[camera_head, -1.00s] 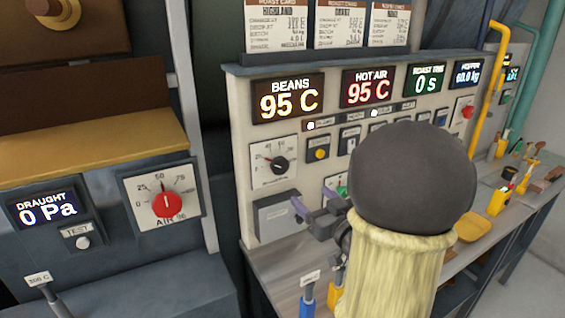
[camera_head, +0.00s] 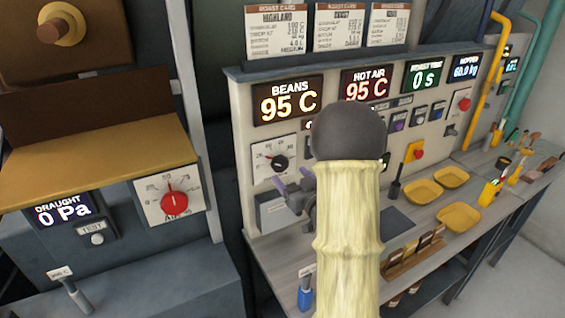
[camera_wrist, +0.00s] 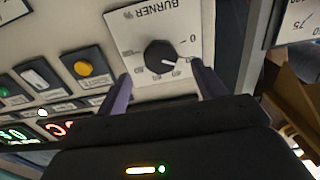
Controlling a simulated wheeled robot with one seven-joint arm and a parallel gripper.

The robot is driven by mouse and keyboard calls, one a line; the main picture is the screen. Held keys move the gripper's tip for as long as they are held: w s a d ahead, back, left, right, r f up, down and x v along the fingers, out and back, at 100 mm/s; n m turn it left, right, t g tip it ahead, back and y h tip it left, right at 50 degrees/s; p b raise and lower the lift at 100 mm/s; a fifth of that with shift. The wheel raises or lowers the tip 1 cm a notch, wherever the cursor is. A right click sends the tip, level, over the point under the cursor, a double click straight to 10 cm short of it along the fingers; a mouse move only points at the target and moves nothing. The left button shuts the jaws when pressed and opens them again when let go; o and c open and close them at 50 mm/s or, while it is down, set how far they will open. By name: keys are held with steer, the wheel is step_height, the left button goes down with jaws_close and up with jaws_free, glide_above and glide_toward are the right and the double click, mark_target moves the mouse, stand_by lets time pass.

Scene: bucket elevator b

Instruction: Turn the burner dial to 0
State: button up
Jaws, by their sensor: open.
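The burner dial (camera_head: 280,163) is a black round knob on a white scale plate, at the left of the control panel. In the wrist view the dial (camera_wrist: 160,56) appears upside down, with "BURNER %" on its plate. Its white pointer line is off the 0 mark, toward the low-to-middle numbers. My gripper (camera_head: 294,182) has purple fingers, spread apart with nothing between them, just below the dial in the head view. In the wrist view the fingers of my gripper (camera_wrist: 161,90) straddle the knob in the picture; contact is not visible.
A red air dial (camera_head: 174,200) is on the machine to the left. A yellow button (camera_wrist: 84,68) sits on the panel beside the burner plate. Yellow trays (camera_head: 424,191) and a card rack (camera_head: 415,254) stand on the worktop. A blue-handled tool (camera_head: 305,294) stands at the front edge.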

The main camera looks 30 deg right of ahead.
mark_target(281, 166)
steer(key=w+p, duration=0.2)
steer(key=w, duration=0.4)
steer(key=shift+a, duration=0.15)
steer(key=c, duration=1)
steer(key=shift+o, duration=0.2)
